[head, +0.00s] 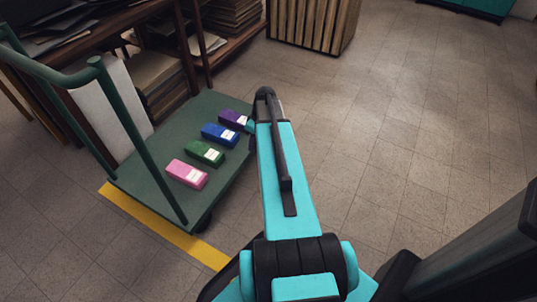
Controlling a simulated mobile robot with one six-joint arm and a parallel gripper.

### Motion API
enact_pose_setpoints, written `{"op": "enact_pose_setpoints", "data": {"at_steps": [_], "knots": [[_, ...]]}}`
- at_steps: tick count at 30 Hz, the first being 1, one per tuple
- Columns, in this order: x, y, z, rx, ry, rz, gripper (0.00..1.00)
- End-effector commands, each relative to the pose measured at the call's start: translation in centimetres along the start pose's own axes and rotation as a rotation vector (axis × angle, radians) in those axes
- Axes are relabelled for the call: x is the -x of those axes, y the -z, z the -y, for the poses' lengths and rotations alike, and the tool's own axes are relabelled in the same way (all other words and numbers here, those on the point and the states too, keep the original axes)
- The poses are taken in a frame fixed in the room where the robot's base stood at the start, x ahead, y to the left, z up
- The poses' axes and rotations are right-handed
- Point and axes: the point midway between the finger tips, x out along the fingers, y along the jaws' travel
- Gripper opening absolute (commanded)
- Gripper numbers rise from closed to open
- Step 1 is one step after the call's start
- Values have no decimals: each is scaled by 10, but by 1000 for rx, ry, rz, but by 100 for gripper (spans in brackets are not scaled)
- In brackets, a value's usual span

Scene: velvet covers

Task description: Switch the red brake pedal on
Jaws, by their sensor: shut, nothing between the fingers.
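I see no red brake pedal in the head view. A green platform trolley (140,183) stands on the left, with its handle at the left end. My arm reaches up the middle of the picture and covers part of the floor beside the trolley's right side. Its far end is close to the purple box (233,119) in the picture; I cannot tell whether they touch. My gripper's fingers are hidden behind the arm.
A blue box (220,135), a green box (205,153) and a pink box (187,174) also lie on the trolley. A yellow floor line (160,227) passes the trolley's front. Shelves (160,78) stand behind it. The tiled floor (400,140) on the right is clear.

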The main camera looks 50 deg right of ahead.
Motion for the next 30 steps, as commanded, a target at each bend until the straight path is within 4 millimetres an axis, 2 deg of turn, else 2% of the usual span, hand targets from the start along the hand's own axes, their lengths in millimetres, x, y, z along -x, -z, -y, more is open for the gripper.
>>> {"op": "enact_pose_setpoints", "data": {"at_steps": [1,6,12,18,30], "knots": [[-1,-4,-22,6,-14,-21,0],[21,-18,-70,43,-53,-77,0],[42,-32,-104,76,-86,-114,0],[51,-36,-112,87,-97,-125,0],[48,-36,-112,86,-96,-124,0]]}}
